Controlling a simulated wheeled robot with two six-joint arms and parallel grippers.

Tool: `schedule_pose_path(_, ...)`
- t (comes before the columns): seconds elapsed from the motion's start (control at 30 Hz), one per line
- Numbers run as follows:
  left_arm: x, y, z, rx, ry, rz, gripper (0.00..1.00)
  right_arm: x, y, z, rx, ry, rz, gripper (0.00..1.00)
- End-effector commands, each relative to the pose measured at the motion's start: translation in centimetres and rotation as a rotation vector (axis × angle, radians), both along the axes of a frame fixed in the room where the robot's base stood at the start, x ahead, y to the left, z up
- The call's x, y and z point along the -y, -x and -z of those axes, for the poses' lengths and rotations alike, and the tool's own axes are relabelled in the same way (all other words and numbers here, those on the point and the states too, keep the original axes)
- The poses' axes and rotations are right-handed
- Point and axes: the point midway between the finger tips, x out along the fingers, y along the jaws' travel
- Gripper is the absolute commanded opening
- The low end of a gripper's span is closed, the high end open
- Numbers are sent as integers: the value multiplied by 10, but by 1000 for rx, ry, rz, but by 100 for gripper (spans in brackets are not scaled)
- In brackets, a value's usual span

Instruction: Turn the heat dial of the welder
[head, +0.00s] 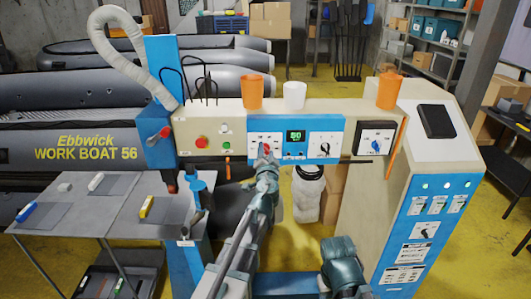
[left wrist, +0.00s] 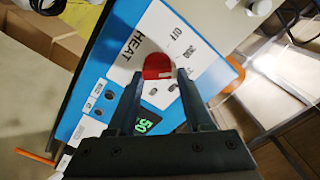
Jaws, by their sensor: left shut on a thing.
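The welder's heat dial is a red knob (left wrist: 158,66) on a white plate marked HEAT and OFF in the left wrist view. In the head view the red dial (head: 264,147) sits on the blue-and-white control panel (head: 338,124), left of a green lit display (head: 296,136). My left gripper (left wrist: 157,75) is shut on the dial, one finger on each side of it. In the head view the gripper (head: 265,158) hides part of the dial's plate. The display (left wrist: 147,122) seems to read 50 in the wrist view.
A black selector knob (head: 324,148) and a blue one (head: 376,146) are on the right of the panel. Orange cups (head: 252,92) and a white cup (head: 294,95) stand on top. A grey side table (head: 95,205) is at left. Grey inflatable boats (head: 80,100) lie behind.

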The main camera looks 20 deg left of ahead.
Motion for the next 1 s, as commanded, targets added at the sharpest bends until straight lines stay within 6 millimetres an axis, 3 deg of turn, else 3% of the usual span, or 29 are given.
schedule_pose_path(1.0,4,0,7,-252,-872,0,0,0,0,6,0,0,-1,50)
